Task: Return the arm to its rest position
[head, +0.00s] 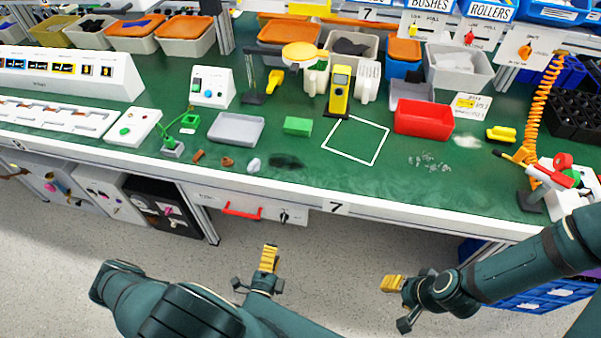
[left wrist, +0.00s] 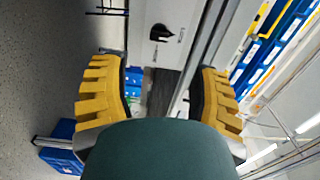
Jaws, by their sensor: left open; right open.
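My left gripper (head: 260,268) is in front of the bench, over the floor, clear of the bench edge. In the left wrist view its two yellow-padded fingers (left wrist: 161,92) are spread wide with nothing between them. My right gripper (head: 396,298) is also over the floor, to the right, open and empty. A black rotary knob (head: 285,216) sits on a pale panel under the bench front, beyond the left gripper and apart from it. The knob also shows at the top of the left wrist view (left wrist: 160,33). The exact angle of its pointer is too small to tell.
The green bench (head: 300,182) holds a red bin (head: 424,118), a grey tray (head: 236,128), a green block (head: 298,125) and a yellow handheld device (head: 340,90). A red handle (head: 242,211) is left of the knob. Blue crates (head: 530,295) stand at right. Floor between the grippers is clear.

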